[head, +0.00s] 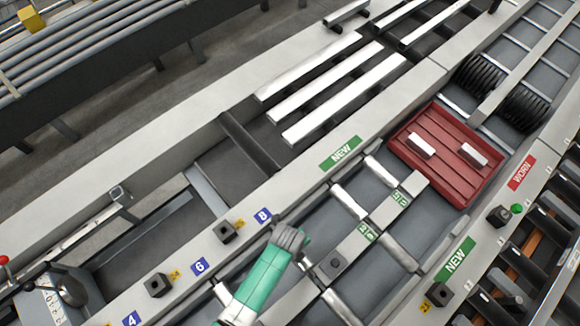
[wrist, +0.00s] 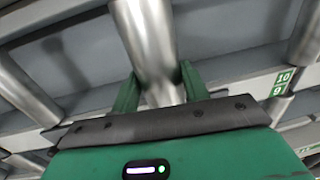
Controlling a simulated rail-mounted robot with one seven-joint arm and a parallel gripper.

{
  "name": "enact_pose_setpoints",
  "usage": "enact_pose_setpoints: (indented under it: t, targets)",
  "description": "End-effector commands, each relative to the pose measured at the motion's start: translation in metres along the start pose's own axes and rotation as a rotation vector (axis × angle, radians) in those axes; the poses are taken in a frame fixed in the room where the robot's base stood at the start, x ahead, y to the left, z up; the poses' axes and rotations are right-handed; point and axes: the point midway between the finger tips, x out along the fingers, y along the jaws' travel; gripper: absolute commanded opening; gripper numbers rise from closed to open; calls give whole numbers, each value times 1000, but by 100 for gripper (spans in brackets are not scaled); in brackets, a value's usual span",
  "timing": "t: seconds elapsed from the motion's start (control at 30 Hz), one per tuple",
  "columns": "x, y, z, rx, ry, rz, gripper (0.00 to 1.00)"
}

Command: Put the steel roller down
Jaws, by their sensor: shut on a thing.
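A steel roller (wrist: 148,45) fills the top middle of the wrist view. It runs from the top edge down between the two green fingers of my gripper (wrist: 158,92), which are shut on it. In the head view my gripper (head: 290,240) is at the lower middle, over the roller bed beside the rail marked 8. There my arm and gripper hide most of the held roller. I cannot tell whether the roller touches the bed's supports.
Other rollers lie in the bed, one (head: 348,201) right of my gripper and another (head: 397,251) farther right. A red tray (head: 425,178) with two short light pieces stands at the upper right. Black knobs (head: 227,232) stand on the rail. Long pale bars (head: 325,90) lie beyond it.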

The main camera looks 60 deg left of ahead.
Motion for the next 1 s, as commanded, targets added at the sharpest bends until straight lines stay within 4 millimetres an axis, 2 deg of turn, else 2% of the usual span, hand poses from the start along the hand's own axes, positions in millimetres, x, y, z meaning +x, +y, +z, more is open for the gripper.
enact_pose_setpoints:
  t: [0.03,0.2,0.43,0.97,1.0]
  targets:
    - [7,0,0,0,0,-2,5]
    - [13,0,0,0,-1,-2,5]
    - [49,3,0,-1,-1,-2,5]
    - [59,4,0,0,-1,-3,5]
    - [59,5,0,0,-1,-2,49]
